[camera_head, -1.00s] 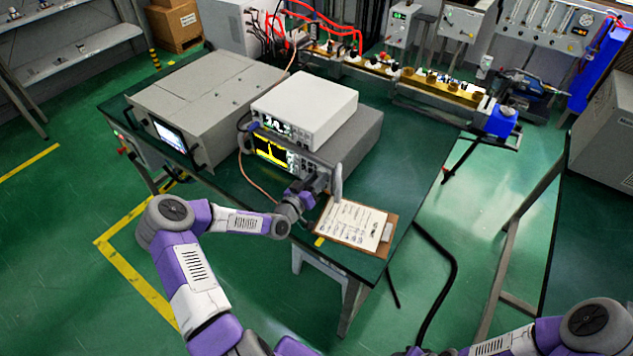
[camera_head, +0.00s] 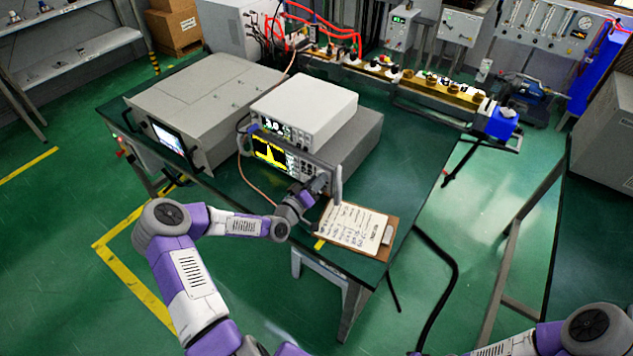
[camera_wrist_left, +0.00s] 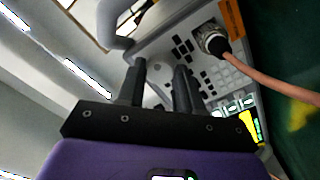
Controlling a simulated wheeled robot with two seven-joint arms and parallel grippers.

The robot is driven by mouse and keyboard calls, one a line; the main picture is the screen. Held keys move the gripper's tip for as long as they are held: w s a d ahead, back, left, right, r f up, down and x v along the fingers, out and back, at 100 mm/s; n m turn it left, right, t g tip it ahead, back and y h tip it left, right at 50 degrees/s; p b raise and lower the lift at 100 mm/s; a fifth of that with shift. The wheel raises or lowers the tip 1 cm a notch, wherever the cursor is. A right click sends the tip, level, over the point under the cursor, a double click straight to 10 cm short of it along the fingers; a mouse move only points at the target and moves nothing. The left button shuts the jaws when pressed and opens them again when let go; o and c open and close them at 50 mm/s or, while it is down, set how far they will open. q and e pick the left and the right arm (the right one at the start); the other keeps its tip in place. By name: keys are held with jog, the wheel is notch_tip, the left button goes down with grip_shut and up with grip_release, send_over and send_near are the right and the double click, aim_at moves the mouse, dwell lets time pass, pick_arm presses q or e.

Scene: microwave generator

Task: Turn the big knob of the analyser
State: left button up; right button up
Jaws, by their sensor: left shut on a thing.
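The analyser (camera_head: 352,146) is a grey box on the green table, with a screen (camera_head: 270,151) showing a yellow peak. My left gripper (camera_head: 322,184) is at the right end of its front panel. In the left wrist view, the two dark fingers of the gripper (camera_wrist_left: 160,70) reach to the panel of the analyser (camera_wrist_left: 186,24), beside small dark buttons. The gripper is shut on the big knob, which is largely hidden by the fingers. My right arm shows at the lower right, with its gripper out of view.
A white instrument (camera_head: 304,108) sits on the analyser. A clipboard (camera_head: 355,227) lies right of my left gripper, near the table's front edge. A pinkish cable joins a connector (camera_wrist_left: 212,40) on the panel. A large grey unit (camera_head: 205,95) stands to the left.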

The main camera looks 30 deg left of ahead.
pick_arm(q)
jog(key=o, duration=1)
jog(key=shift+o, duration=0.2)
jog(key=shift+s, duration=0.1)
jog(key=s, duration=0.7)
jog(key=shift+s+a+p, duration=0.2)
jog(key=shift+a+p, duration=0.1)
jog(key=shift+p, duration=0.1)
